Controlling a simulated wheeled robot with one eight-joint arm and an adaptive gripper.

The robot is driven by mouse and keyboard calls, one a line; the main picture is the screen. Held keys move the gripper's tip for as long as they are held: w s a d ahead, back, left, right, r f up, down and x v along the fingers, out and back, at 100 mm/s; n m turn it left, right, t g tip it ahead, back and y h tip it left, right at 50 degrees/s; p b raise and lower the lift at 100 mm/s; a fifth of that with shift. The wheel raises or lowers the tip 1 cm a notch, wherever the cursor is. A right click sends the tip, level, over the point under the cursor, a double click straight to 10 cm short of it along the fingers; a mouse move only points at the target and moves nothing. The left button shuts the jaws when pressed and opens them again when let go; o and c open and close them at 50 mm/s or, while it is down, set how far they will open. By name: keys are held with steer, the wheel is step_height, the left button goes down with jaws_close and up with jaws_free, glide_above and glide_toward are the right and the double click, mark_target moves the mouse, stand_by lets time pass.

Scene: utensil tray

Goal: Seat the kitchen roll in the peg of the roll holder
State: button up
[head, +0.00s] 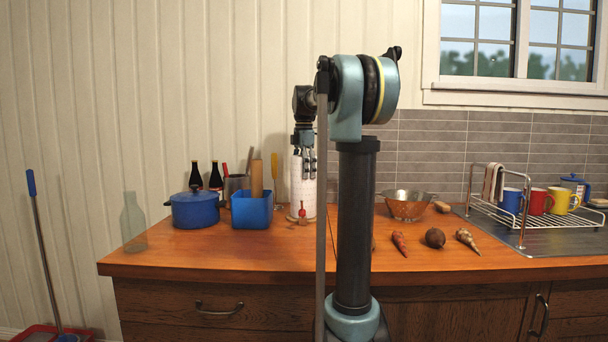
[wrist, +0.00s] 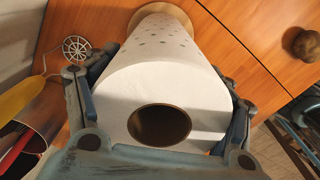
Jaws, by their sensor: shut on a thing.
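The white kitchen roll (head: 309,195) stands upright at the back of the counter, left of my arm column. My gripper (head: 303,165) points down over its top and is shut on it. In the wrist view the jaws (wrist: 160,105) grip the roll (wrist: 120,92) from both sides near its top end, and its open core faces the camera. The round wooden base of the roll holder (wrist: 185,17) shows at the roll's far end, roughly in line with it. The peg is not visible. I cannot tell whether it is inside the core, or whether the roll touches the base.
Left of the roll stand a blue bin (head: 251,212), a blue pot (head: 194,211) and dark bottles. A utensil pot (wrist: 48,118) and a yellow-handled utensil (wrist: 20,97) are close by. A copper colander (head: 408,205), vegetables and a dish rack (head: 520,220) are to the right.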

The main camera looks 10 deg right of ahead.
steer(key=o, duration=1.7)
steer(key=shift+c, duration=0.2)
step_height(320, 180, up, 12)
